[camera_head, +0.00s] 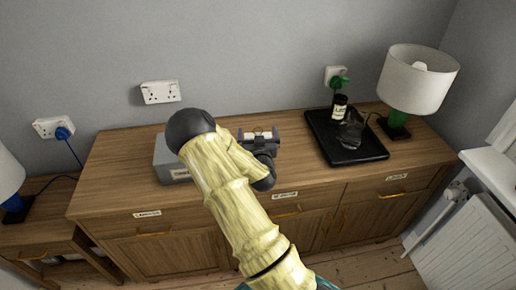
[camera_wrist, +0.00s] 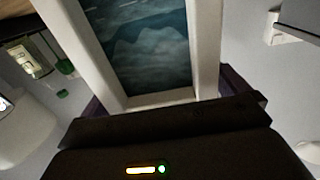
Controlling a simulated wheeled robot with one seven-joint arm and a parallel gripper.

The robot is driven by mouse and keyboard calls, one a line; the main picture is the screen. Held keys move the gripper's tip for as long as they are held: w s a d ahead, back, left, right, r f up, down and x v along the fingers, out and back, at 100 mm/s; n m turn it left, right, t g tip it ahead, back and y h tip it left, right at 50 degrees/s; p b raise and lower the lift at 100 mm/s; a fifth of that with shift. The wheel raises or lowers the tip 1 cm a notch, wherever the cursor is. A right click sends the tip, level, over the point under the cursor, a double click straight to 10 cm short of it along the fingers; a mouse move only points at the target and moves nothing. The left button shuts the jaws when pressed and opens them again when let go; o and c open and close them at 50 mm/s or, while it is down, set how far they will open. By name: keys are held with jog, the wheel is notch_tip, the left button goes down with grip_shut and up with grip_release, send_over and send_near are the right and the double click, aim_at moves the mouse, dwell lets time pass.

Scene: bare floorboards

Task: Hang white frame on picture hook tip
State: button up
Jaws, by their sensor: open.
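The white frame (camera_wrist: 207,50), with a dark cloudy blue picture inside, fills the middle of the wrist view, and its far end runs out of the picture. My gripper (camera_wrist: 165,97) is open, with its purple fingers on either side of the frame's near end. I cannot tell whether they touch it. In the head view my gripper (camera_head: 259,138) is above the sideboard, in front of the wall. A small white part of the frame (camera_head: 252,135) shows between its fingers. I cannot make out the picture hook in either view.
A wooden sideboard (camera_head: 115,180) stands against the grey wall. A wall socket (camera_head: 160,92) is behind. A radiator (camera_head: 465,245) stands right.

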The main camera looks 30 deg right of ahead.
jog(key=c, duration=1.3)
jog(key=shift+o, duration=0.2)
jog(key=shift+r, duration=0.15)
notch_tip(320, 180, up, 10)
